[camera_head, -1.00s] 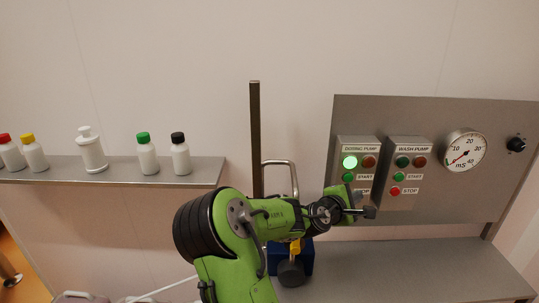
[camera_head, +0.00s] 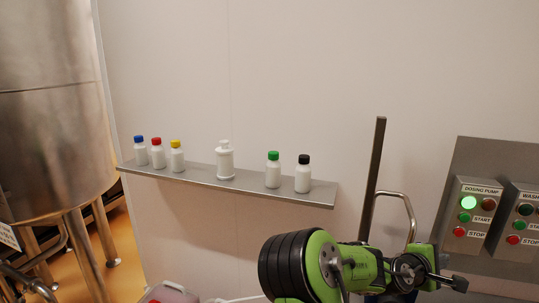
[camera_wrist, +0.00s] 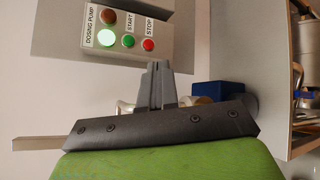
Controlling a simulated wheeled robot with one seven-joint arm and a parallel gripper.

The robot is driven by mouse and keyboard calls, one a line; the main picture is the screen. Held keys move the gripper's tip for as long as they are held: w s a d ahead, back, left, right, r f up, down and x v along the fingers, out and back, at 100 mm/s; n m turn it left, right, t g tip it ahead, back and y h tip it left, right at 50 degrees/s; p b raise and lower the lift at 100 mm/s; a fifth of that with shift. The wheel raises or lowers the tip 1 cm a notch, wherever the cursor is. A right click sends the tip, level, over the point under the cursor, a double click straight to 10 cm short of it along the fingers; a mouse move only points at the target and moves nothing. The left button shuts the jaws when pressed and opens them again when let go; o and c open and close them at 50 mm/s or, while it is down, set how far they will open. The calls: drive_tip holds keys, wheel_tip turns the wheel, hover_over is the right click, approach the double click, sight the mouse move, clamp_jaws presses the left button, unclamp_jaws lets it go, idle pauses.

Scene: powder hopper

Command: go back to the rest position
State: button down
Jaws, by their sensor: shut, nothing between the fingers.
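My gripper (camera_head: 457,284) is at the lower right in the head view, at the end of my green arm. Its fingers show closed together in the wrist view (camera_wrist: 156,84), with nothing between them. They are in front of the grey pump panel. The dosing pump box (camera_head: 470,217) has its upper left lamp lit green. The same box shows sideways in the wrist view (camera_wrist: 122,36), above the fingertips. I cannot tell the distance from the fingers to the panel.
A wall shelf (camera_head: 250,188) holds several white bottles with coloured caps. A steel post (camera_head: 374,175) and a bent pipe (camera_head: 408,205) stand beside my arm. A large steel tank (camera_head: 50,110) is at the far left. A blue block (camera_wrist: 222,94) is right of the fingers in the wrist view.

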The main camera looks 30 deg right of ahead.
drive_tip(key=w+a+f+m+t+y, duration=0.25)
drive_tip(key=a+y, duration=0.25)
drive_tip(key=a, duration=0.5)
drive_tip(key=w+a+f+m+t+y, duration=0.2)
drive_tip(key=w+a+m+y, duration=0.15)
drive_tip(key=a, duration=0.55)
drive_tip(key=s+a+r+t+y, duration=0.1)
drive_tip(key=a+r+y, duration=0.1)
drive_tip(key=a, duration=0.5)
drive_tip(key=s+a+r+t+y, duration=0.1)
drive_tip(key=a+r+y, duration=0.15)
drive_tip(key=a, duration=0.45)
drive_tip(key=s+a+g+y, duration=0.1)
drive_tip(key=s+a+y, duration=0.1)
drive_tip(key=s+a, duration=0.7)
drive_tip(key=shift+s+a+r, duration=0.25)
drive_tip(key=shift+a+r, duration=0.05)
drive_tip(key=shift+a, duration=0.7)
